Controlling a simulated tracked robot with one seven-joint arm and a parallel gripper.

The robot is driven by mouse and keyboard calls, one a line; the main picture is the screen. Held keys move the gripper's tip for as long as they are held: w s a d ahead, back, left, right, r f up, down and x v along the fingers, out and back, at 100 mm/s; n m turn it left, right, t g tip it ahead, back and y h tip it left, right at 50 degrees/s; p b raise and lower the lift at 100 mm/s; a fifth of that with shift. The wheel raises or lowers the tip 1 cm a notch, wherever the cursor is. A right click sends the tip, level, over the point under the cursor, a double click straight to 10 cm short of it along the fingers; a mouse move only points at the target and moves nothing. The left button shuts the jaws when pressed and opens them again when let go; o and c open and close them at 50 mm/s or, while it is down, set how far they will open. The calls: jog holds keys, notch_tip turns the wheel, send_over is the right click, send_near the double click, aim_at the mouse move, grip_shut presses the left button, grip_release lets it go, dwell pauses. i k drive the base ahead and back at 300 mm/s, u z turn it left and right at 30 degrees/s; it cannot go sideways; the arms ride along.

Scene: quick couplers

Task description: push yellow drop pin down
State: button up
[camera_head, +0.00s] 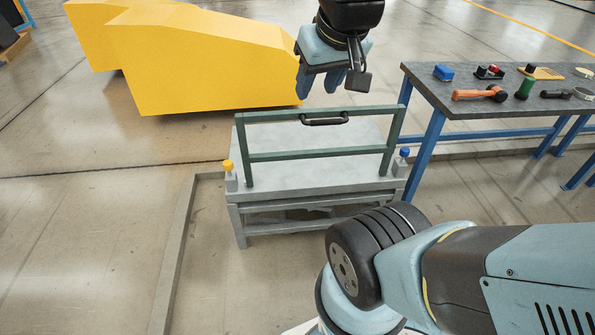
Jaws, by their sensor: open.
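The yellow drop pin (228,166) stands upright in a grey holder at the front left corner of a grey stand (310,184). A blue pin (404,153) stands in a like holder at the right corner. A green frame (320,156) with a black handle (324,119) rises upright between the two pins. My gripper (333,82) is open and empty. It hangs in the picture above the frame's top bar and handle, up and to the right of the yellow pin and clear of it.
A large yellow block (200,60) stands on the floor behind. A workbench (470,105) with tools and small parts is at the right. A low grey rail (178,250) runs on the floor left of the stand. Floor left of the yellow pin is free.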

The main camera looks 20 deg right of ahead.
aim_at(228, 165)
jog(key=z, duration=0.05)
jog(key=k, duration=0.5)
jog(key=u, duration=0.65)
jog(key=i, duration=1.4)
jog(key=z, duration=0.55)
